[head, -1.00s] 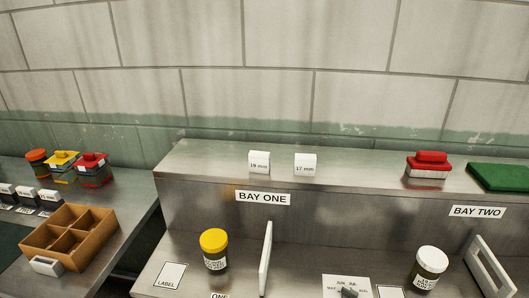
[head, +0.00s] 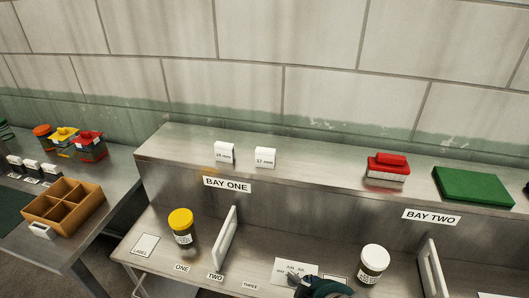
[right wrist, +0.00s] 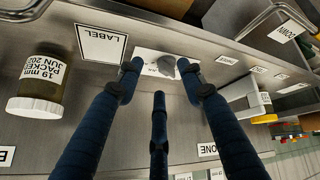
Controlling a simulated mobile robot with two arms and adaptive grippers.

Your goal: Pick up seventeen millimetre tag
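The 17 mm tag (head: 265,157) is a small white block standing on the raised steel shelf, right of a matching 19 mm tag (head: 224,152). Both are upright and apart. My right gripper (head: 316,287) shows dark at the bottom edge of the head view, lower than the tag and well away from it. In the right wrist view its dark blue fingers (right wrist: 158,72) are spread with nothing held between them. Beyond the fingertips lies a white card with a small grey piece (right wrist: 160,66). My left gripper is in neither view.
A yellow-lidded jar (head: 182,226), a white divider (head: 225,237) and a white-lidded jar (head: 373,263) stand on the lower bench. A red block (head: 387,168) and green pad (head: 472,186) occupy the shelf's right. A divided wooden box (head: 64,207) sits on the left table.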

